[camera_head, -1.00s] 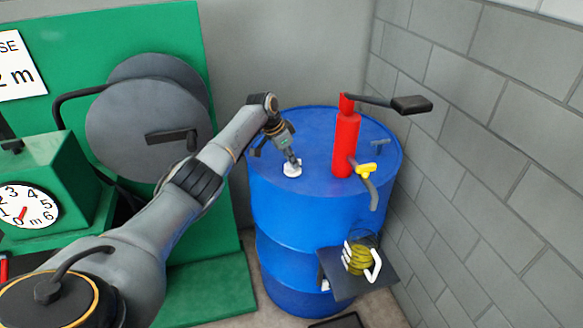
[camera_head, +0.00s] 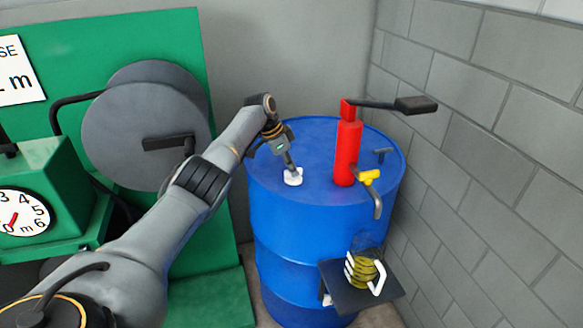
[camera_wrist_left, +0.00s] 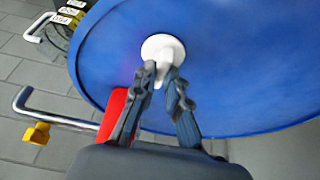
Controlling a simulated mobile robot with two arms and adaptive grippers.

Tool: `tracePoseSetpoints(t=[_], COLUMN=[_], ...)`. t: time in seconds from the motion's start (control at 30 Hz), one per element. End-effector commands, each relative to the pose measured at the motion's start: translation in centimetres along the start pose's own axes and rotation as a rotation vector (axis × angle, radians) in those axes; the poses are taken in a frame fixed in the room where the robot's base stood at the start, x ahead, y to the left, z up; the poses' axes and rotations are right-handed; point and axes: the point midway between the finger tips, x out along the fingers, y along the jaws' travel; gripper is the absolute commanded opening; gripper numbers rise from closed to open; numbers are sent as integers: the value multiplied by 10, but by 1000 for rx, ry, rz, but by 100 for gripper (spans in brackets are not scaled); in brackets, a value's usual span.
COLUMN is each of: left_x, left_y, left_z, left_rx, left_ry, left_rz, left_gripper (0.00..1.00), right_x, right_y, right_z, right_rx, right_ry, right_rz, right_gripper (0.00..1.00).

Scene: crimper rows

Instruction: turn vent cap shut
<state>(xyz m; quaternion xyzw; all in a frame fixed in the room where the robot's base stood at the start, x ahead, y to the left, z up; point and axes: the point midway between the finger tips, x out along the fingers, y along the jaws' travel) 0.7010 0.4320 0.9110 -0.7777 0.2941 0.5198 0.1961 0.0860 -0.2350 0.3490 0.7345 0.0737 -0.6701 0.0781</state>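The vent cap (camera_head: 293,178) is a small white round cap on the top of the blue drum (camera_head: 310,222), left of the red pump. In the left wrist view the cap (camera_wrist_left: 162,46) shows a raised white ridge. My left gripper (camera_head: 292,168) reaches down onto the cap from the upper left. In the left wrist view its fingertips (camera_wrist_left: 161,75) stand on both sides of the ridge and appear closed on it. The gripper partly hides the ridge. My right gripper is in neither view.
A red hand pump (camera_head: 347,150) with a black lever and yellow tap (camera_head: 369,177) stands on the drum. A dark shelf (camera_head: 345,283) at its front holds a jug (camera_head: 363,271). A block wall is close on the right, a green reel stand (camera_head: 185,60) on the left.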

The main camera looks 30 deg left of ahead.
Motion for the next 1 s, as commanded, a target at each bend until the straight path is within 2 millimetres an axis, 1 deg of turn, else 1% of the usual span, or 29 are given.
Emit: tracePoseSetpoints(t=[0.03, 0.1, 0.33, 0.4, 0.53, 0.67, 0.8, 0.9, 1.0], left_x=[0, 0, 0, -1, -10, -32, -64, -85, -101], left_y=[0, 0, 0, 0, -1, -1, -1, -1, -1], left_z=[0, 0, 0, 0, 0, 1, 0, 0, 0], left_rx=[2, 1, 0, 0, 1, 2, 1, 1, 0], left_ry=[-1, -1, 0, 0, 1, 0, 1, 2, 1], left_rz=[-1, -1, -1, -1, -2, -4, -5, -3, -2], left_gripper=[23, 36, 36, 36, 36, 36, 36, 36, 36], right_x=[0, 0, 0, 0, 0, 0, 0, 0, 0], right_y=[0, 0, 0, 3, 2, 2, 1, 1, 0], right_z=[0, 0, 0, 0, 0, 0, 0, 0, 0], right_rx=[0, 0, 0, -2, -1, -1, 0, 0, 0], right_ry=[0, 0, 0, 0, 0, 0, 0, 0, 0], right_rz=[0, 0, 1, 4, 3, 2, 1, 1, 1], right_gripper=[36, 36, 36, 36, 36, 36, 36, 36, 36])
